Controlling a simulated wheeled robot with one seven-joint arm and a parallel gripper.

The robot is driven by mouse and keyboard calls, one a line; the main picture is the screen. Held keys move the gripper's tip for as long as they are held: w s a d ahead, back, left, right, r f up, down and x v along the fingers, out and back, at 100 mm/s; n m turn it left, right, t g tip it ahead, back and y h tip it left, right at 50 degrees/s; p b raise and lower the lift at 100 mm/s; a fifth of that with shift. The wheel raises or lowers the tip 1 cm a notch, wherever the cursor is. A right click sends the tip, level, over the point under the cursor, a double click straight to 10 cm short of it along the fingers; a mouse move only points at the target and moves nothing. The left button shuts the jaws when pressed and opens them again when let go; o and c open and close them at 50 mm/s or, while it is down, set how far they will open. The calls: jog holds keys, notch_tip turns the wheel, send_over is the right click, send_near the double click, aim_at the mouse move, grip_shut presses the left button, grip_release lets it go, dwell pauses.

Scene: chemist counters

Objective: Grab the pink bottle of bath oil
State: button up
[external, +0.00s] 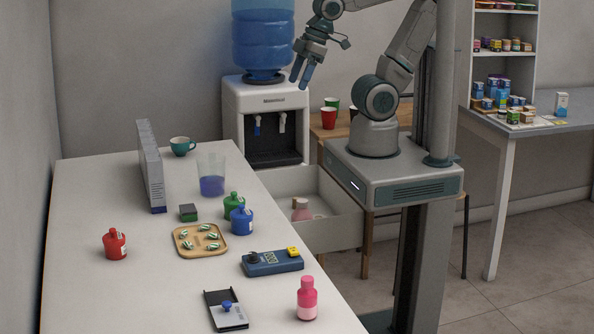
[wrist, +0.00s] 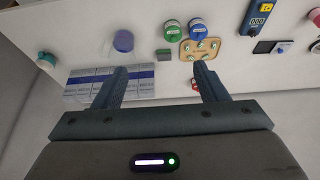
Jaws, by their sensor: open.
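The pink bottle (external: 307,298) stands upright at the near right edge of the white counter, with a pale label on its front. In the wrist view a small pink shape (wrist: 314,15) at the right edge may be this bottle, cut off. My gripper (external: 301,82) is raised in front of the water dispenser, far behind the bottle and pointing down. In the wrist view its two fingers (wrist: 162,70) are apart with nothing held between them.
The counter (external: 95,215) bears red (external: 115,244), green (external: 233,203) and blue (external: 241,221) bottles, a beaker (external: 211,177), boxes (external: 151,170), a tray (external: 182,252), a meter (external: 272,263) and a black-grey device (external: 226,312). An open drawer (external: 330,232) holds another pinkish bottle (external: 301,210).

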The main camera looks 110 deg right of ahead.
jog(key=w+a+r+n, duration=0.2)
jog(key=w+a+n, duration=0.1)
jog(key=w+a, duration=0.7)
jog(key=w+a+f+n+g, duration=0.1)
jog(key=w+a+n, duration=0.1)
jog(key=w+a, duration=0.35)
jog(key=w+a+f+n+g, duration=0.1)
jog(key=w+a+f+n, duration=0.15)
jog(key=a, duration=0.65)
jog(key=n+g+y, duration=0.1)
jog(key=n+g, duration=0.1)
jog(key=n, duration=0.2)
send_near(309, 277)
jog(key=shift+m, duration=0.25)
jog(key=f+b, duration=0.1)
jog(key=f, duration=0.1)
jog(key=f+b, duration=0.1)
jog(key=f, duration=0.1)
jog(key=f+b, duration=0.2)
jog(key=f, duration=0.1)
jog(key=shift+w+a+f, duration=0.1)
jog(key=shift+w+a, duration=0.05)
jog(key=shift+a, duration=0.25)
jog(key=f, duration=0.2)
jog(key=f+b, duration=0.1)
jog(key=f, duration=0.1)
jog(key=w+f, duration=0.1)
jog(key=shift+a+f, duration=0.4)
jog(key=c, duration=1.1)
